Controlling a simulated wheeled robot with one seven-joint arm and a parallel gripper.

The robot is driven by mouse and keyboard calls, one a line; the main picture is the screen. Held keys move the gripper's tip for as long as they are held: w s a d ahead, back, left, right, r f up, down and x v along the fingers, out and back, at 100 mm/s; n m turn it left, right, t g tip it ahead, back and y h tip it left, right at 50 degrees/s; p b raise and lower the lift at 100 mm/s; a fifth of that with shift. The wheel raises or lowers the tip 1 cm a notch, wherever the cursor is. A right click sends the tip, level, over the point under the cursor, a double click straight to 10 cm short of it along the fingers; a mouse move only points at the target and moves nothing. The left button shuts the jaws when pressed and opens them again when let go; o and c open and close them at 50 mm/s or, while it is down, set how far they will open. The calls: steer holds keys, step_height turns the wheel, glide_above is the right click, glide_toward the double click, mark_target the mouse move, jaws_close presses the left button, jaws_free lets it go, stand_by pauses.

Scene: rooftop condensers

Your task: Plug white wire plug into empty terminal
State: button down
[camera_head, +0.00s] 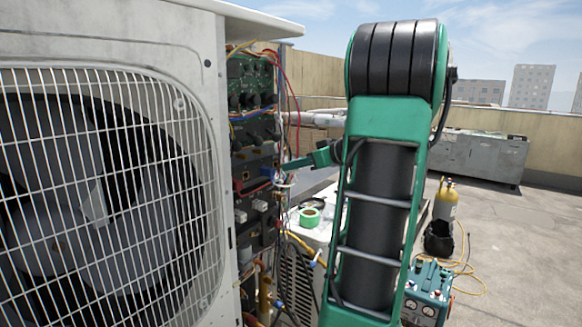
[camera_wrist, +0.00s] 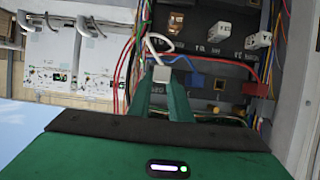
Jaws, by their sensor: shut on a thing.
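My gripper (camera_wrist: 166,92) is shut on the white wire plug (camera_wrist: 161,74), which sits between its green fingertips in the wrist view. A white wire loops up from the plug. In the head view my gripper (camera_head: 284,166) reaches to the open electrical panel (camera_head: 252,150); the plug is too small to make out there. The wrist view shows dark terminal blocks with square copper-coloured openings, one at the top (camera_wrist: 176,20) and one right of the plug (camera_wrist: 219,85). I cannot tell surely which terminal is the empty one. Two white plugs (camera_wrist: 218,32) (camera_wrist: 258,40) sit in the panel.
Blue wires (camera_wrist: 198,74) and red wires (camera_wrist: 262,66) cross the panel close to my fingers. The condenser's fan grille (camera_head: 110,190) is at left. Green tape (camera_head: 309,217) lies on a white unit beside the panel. A teal machine (camera_head: 426,292) and yellow cylinder (camera_head: 446,200) stand at right.

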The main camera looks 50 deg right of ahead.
steer(key=shift+s, duration=0.1)
stand_by(0.3)
steer(key=shift+s+d, duration=0.15)
steer(key=shift+s, duration=1.75)
